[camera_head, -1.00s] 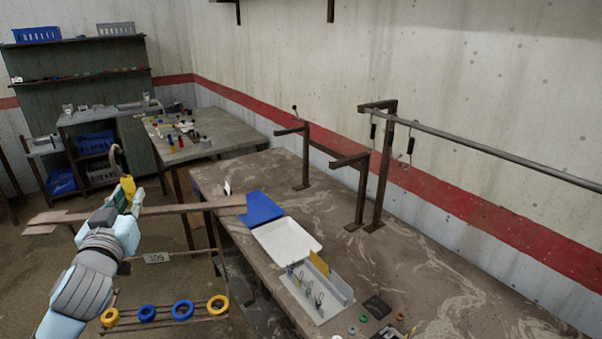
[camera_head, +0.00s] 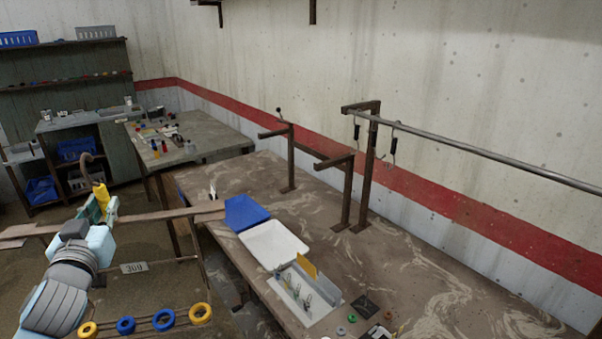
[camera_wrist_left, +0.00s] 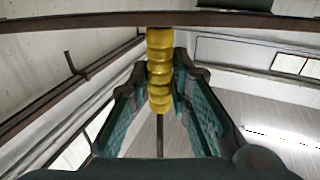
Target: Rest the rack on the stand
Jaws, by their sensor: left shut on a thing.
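My left gripper (camera_head: 100,208) is shut on the ribbed yellow grip (camera_head: 101,192) of the rack, which also shows between both fingers in the wrist view (camera_wrist_left: 160,70). A curved hook rises above the grip. The rack has a long brown crossbar (camera_head: 160,215), a tag reading 309 (camera_head: 134,267) and lower bars with blue and yellow rings (camera_head: 163,319). It hangs left of the table, its crossbar's right end near the blue tray in the picture. The stand seems to be the brown posts with short arms (camera_head: 291,160) (camera_head: 347,190) on the table, apart from the rack. My right gripper is out of view.
On the table (camera_head: 400,270) are a blue tray (camera_head: 245,212), a white tray (camera_head: 273,244) and a holder with small clips (camera_head: 305,295). A metal rail (camera_head: 480,150) with hanging hooks runs along the wall at right. A second table (camera_head: 190,150) stands behind.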

